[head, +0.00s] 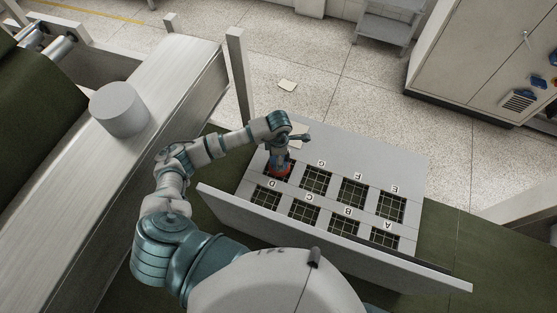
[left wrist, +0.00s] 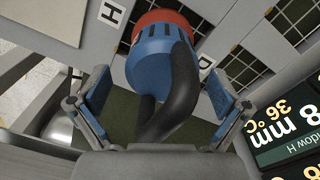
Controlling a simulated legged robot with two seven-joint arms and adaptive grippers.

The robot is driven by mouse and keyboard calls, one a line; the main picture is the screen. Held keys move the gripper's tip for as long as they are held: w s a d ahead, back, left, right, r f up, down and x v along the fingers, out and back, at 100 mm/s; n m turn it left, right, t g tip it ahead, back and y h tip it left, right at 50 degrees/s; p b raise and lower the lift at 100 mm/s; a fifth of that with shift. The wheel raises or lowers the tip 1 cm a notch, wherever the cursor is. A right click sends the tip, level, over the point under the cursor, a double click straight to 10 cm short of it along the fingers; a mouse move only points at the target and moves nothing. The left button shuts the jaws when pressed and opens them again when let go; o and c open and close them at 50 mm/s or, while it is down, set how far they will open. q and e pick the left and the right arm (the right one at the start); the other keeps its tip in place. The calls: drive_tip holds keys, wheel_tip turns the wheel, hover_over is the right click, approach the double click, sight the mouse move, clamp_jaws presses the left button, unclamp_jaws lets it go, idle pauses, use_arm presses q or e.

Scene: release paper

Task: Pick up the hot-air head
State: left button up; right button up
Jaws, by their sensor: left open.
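The hot-air head has a blue body, an orange-red rim and a black curved handle. It fills the middle of the left wrist view (left wrist: 155,62), between the H and D labels. In the head view its red rim (head: 284,171) sits at the grid window left of G, partly hidden by my gripper. My left gripper (head: 282,150) is above it. In the left wrist view the fingers (left wrist: 158,85) are wide apart, one on each side of the body and handle, with gaps showing. My right gripper is not in view.
The pale panel (head: 395,165) has several lettered grid windows and a raised front board (head: 330,243). A dark display (left wrist: 290,125) showing 36 °C is close on the right in the wrist view. A grey cylinder (head: 119,108) stands on the metal bench at left.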

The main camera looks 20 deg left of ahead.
use_arm(q)
drive_tip(key=shift+d+f, duration=0.25)
drive_tip(key=shift+f, duration=0.4)
drive_tip(key=c, duration=1.6)
drive_tip(key=shift+a+r, duration=0.1)
drive_tip(key=shift+c, duration=1.3)
drive_tip(key=shift+w+r, duration=0.1)
drive_tip(key=shift+r, duration=0.05)
